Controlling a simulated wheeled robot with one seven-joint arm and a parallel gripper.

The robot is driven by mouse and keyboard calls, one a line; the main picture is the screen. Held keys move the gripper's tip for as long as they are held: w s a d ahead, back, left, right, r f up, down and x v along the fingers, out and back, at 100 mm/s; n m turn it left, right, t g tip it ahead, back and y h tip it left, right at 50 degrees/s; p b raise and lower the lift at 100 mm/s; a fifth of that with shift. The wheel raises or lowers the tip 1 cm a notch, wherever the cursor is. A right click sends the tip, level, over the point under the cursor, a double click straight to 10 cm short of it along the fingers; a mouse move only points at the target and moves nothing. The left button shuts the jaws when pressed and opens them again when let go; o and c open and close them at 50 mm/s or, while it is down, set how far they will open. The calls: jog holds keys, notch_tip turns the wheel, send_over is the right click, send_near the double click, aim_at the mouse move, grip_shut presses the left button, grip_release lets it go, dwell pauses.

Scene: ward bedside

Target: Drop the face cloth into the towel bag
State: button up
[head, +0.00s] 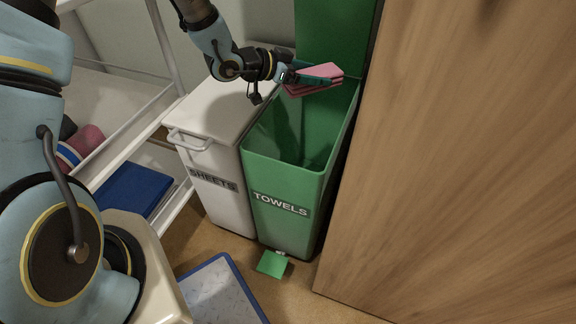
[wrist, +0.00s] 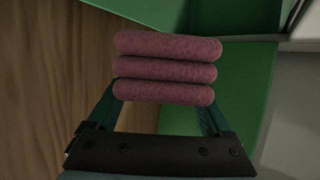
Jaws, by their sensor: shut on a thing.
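The face cloth (head: 318,76) is pink and folded in layers; it also shows in the wrist view (wrist: 166,68). My gripper (head: 308,80) is shut on it and holds it over the open mouth of the towel bag. The towel bag (head: 282,210) is a tall green bin labelled TOWELS, with its green lid (head: 335,40) raised at the back. The visible inside of the bin shows no cloth. In the wrist view the cloth sits between the two fingers (wrist: 165,105), with green bin surfaces behind it.
A closed white bin (head: 213,160) labelled SHEETS stands directly left. A wooden panel (head: 450,160) rises close on the right. A green pedal (head: 272,263) sticks out at the bin's front. A rack with a blue folded item (head: 133,190) stands at left.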

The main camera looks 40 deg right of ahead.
jog(key=o, duration=1.1)
jog(key=p+v, duration=0.1)
jog(key=v, duration=1)
